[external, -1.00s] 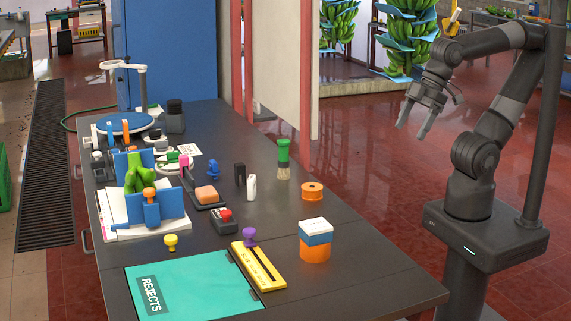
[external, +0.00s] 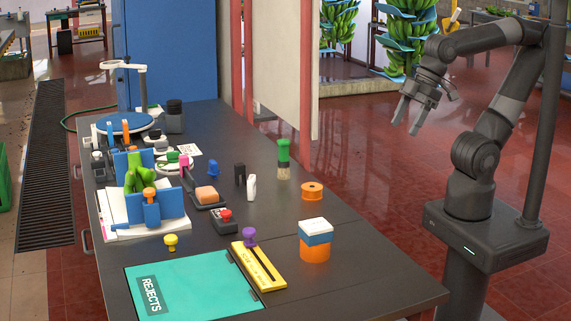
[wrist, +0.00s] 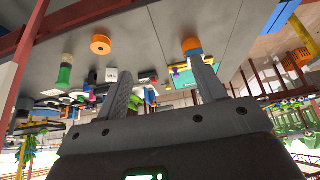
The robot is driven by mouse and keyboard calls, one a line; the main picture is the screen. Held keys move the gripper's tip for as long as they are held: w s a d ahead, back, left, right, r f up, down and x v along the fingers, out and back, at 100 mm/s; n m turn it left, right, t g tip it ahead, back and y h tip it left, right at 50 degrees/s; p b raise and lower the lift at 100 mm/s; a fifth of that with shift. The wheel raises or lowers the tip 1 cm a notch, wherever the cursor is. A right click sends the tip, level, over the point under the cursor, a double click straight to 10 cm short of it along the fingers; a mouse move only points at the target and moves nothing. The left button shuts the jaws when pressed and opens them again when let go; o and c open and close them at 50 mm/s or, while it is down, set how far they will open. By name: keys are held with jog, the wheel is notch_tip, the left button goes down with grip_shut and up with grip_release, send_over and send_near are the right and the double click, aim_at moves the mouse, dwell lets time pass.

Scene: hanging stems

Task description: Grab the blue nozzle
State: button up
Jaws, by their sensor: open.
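A small blue piece with a knobbed shape, which I take to be the blue nozzle (external: 213,168), stands on the dark bench behind the pink-and-orange item. I cannot pick it out with certainty in the wrist view. My gripper (external: 405,128) is raised over the floor to the right of the bench, far from the blue piece. Its two fingers are apart with nothing between them; they also show in the wrist view (wrist: 168,75).
A white, blue and orange stack (external: 315,240) is nearer. A hanging pale panel (external: 284,70) borders the bench's far side.

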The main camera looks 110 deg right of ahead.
jog(key=w+d+r, duration=0.2)
jog(key=w+d, duration=0.1)
jog(key=w, duration=0.4)
jog(key=w+d+r, duration=0.2)
jog(key=w+d, duration=0.1)
jog(key=w, duration=0.3)
jog(key=g, duration=0.1)
send_over(214, 161)
jog(key=s, duration=0.4)
notch_tip(214, 161, down, 18)
jog(key=x, duration=0.5)
jog(key=shift+w+d+f, duration=0.1)
jog(key=shift+d+f, duration=0.1)
jog(key=shift+f, duration=0.05)
jog(key=x, duration=0.5)
jog(key=shift+w+a, duration=0.25)
jog(key=shift+w, duration=0.2)
jog(key=c, duration=1)
